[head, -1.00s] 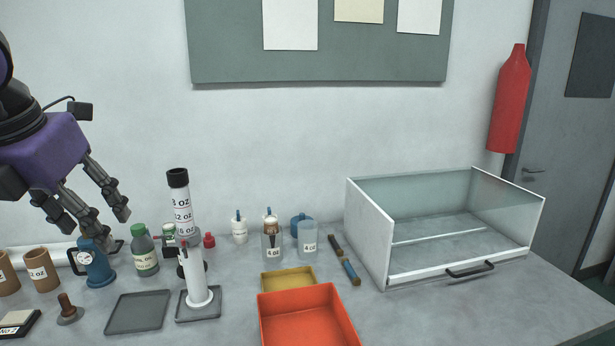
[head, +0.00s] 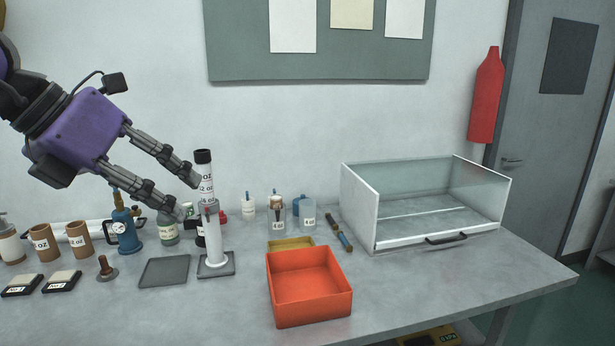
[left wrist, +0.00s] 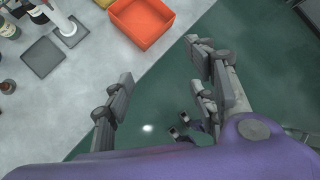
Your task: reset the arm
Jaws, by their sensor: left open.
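My left gripper (head: 188,196) is in the head view at the left, purple-bodied with dark jointed fingers. Its two fingers are spread apart with nothing held between them. It is in the air, and its fingertips overlap in the picture the white column (head: 212,240) with the black-topped tube (head: 204,172). In the left wrist view the open fingers (left wrist: 160,85) hang over the table's edge, with green floor between and below them. Another gripper (left wrist: 187,130), seemingly my right one, shows small and low in that view; its jaw state is unclear.
An orange tray (head: 309,298) stands near the front of the grey table. A glass-walled box (head: 372,205) is at the right. The table's right front is clear.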

